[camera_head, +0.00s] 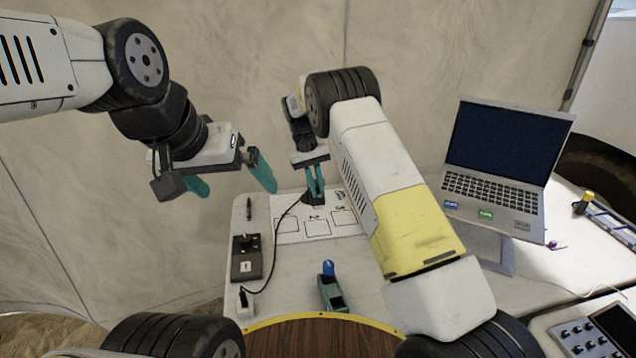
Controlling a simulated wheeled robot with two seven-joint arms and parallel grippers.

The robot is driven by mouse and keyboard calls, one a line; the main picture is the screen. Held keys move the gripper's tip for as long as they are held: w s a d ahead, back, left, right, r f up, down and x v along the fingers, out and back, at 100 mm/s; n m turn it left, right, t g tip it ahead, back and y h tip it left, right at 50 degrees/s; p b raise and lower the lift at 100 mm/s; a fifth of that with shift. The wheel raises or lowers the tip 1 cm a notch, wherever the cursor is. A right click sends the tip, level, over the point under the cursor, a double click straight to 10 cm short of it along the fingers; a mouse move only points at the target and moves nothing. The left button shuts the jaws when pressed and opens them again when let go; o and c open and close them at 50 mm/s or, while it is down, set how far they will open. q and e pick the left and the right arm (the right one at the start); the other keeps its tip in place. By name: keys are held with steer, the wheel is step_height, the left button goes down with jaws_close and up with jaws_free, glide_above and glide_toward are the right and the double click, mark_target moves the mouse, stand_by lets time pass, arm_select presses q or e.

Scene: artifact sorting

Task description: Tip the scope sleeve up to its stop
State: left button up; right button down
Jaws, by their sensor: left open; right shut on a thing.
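My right gripper (316,186) points down over the far part of the white table, its teal fingers close together. It is shut on a small dark piece (307,199) at the end of a black cable; the fingers hide most of it. I cannot tell whether this piece is the scope sleeve or part of it, nor its tilt. My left gripper (230,182) is open and empty in the air, left of the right gripper, its teal fingers wide apart. A dark green stand (331,293) with a blue rounded top (328,267) is at the table's near edge.
A white sheet with drawn boxes (318,226) lies below the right gripper. A dark control box (246,258), a pen (249,208) and a small white block (245,304) are at the left. A raised laptop (490,196) stands right.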

steer(key=shift+w+a+r+g, duration=0.1)
steer(key=shift+w+r+g, duration=0.1)
steer(key=shift+w+g, duration=0.25)
steer(key=shift+w+a+r+g, duration=0.1)
steer(key=shift+w+r+g, duration=0.05)
steer(key=shift+w+g, duration=0.25)
steer(key=shift+w+r, duration=0.1)
steer(key=shift+r+g, duration=0.15)
steer(key=shift+g, duration=0.1)
steer(key=c, duration=1.5)
jaws_free()
steer(key=shift+s, duration=0.2)
